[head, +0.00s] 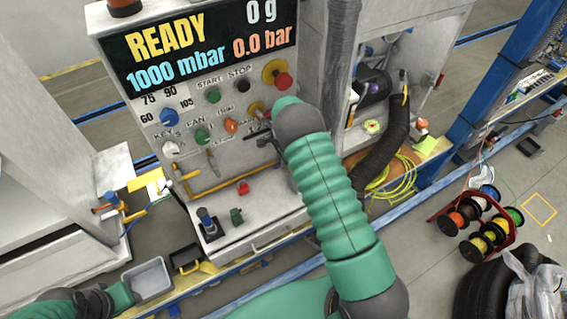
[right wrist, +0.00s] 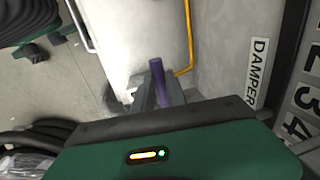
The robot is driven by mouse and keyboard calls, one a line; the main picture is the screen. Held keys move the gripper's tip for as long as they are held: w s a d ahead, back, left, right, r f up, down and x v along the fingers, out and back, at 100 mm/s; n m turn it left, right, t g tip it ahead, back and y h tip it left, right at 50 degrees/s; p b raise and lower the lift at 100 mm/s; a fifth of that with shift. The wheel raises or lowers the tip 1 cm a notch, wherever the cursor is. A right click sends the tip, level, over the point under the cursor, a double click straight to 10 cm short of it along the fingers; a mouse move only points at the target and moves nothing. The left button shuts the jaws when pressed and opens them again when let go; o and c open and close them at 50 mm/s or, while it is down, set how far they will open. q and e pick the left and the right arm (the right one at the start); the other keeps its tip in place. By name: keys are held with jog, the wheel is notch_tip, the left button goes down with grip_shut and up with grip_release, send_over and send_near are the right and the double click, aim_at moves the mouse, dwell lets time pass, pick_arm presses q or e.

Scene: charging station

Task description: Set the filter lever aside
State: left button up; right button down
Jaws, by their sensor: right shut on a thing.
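My right gripper (head: 258,134) is at the control panel (head: 150,95), below the red knob, partly hidden by my forearm. In the right wrist view my right gripper (right wrist: 158,98) is shut on a slim purple bar, which I take for the filter lever (right wrist: 156,72). The bar stands up between the grey fingers, its far end free. I cannot make out the bar in the head view. My left arm shows at the lower left of the head view, its fingers not distinguishable.
A white ledge (head: 262,216) below the panel carries a red piece (head: 243,188) and a green piece (head: 237,216). A yellow pipe (head: 222,184) runs along the panel's lower part. A grey bin (head: 148,278) stands at lower left. A dark hose (head: 386,140) hangs at the right.

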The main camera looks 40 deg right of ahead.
jog(key=shift+w, duration=0.1)
dwell(0.3)
jog(key=c, duration=1.3)
grip_release()
jog(key=shift+c, duration=0.2)
notch_tip(320, 180, up, 16)
jog(key=s+b, duration=0.2)
jog(key=shift+s+r, duration=0.15)
jog(key=shift+r, duration=0.1)
jog(key=shift+a, duration=0.1)
jog(key=shift+c, duration=0.5)
